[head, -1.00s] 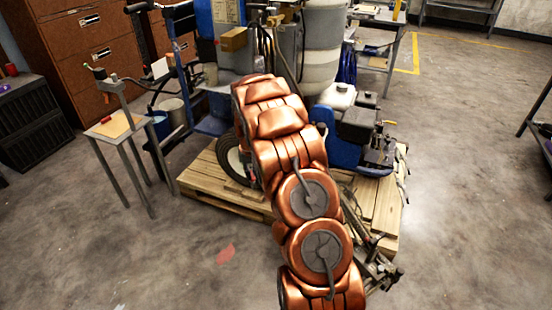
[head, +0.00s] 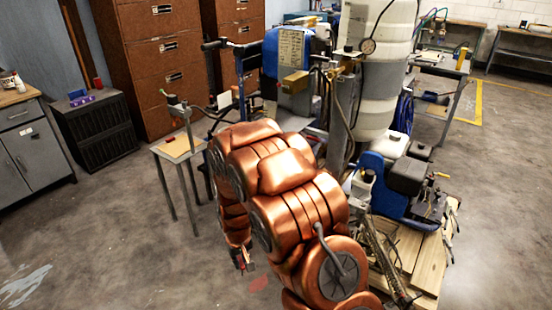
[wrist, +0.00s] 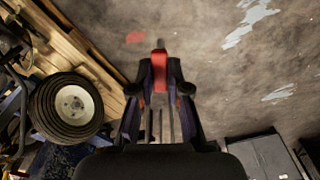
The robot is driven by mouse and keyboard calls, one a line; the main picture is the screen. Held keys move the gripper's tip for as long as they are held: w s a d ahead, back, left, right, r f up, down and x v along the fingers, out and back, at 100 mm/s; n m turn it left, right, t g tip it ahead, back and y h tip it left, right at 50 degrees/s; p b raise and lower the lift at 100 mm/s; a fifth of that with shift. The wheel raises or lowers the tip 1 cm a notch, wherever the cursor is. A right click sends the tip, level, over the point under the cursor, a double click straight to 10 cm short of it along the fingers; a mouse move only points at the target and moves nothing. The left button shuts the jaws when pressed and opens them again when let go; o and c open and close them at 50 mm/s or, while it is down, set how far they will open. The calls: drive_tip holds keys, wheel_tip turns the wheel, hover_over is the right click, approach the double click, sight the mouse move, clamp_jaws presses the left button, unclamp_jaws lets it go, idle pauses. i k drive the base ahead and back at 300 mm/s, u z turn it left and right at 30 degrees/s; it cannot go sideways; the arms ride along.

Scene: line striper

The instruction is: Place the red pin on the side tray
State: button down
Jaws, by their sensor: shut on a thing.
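The red pin (wrist: 160,57) is held between the fingertips of my gripper (wrist: 160,88) in the wrist view. My gripper is shut on it, and its far end sticks out past the fingertips over bare floor. In the head view my gripper (head: 243,262) hangs low at the left side of my copper arm, and the pin is too small to make out there. The side tray appears to be the small metal stand with a tan top (head: 178,148), standing left of the machine. My gripper is in front of it, lower in the picture and apart from it.
The line striper with its white tank (head: 384,75) stands on a wooden pallet (head: 428,265) to the right. In the wrist view a black wheel (wrist: 45,108) and pallet boards lie left. Brown cabinets (head: 160,60) stand behind the tray. The floor at left is open.

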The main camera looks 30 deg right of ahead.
sight(282, 117)
drive_tip(key=z, duration=0.05)
drive_tip(key=k, duration=0.35)
drive_tip(key=u, duration=0.6)
drive_tip(key=i, duration=1.45)
drive_tip(key=z, duration=0.4)
drive_tip(key=i, duration=1.25)
drive_tip(key=z, duration=0.85)
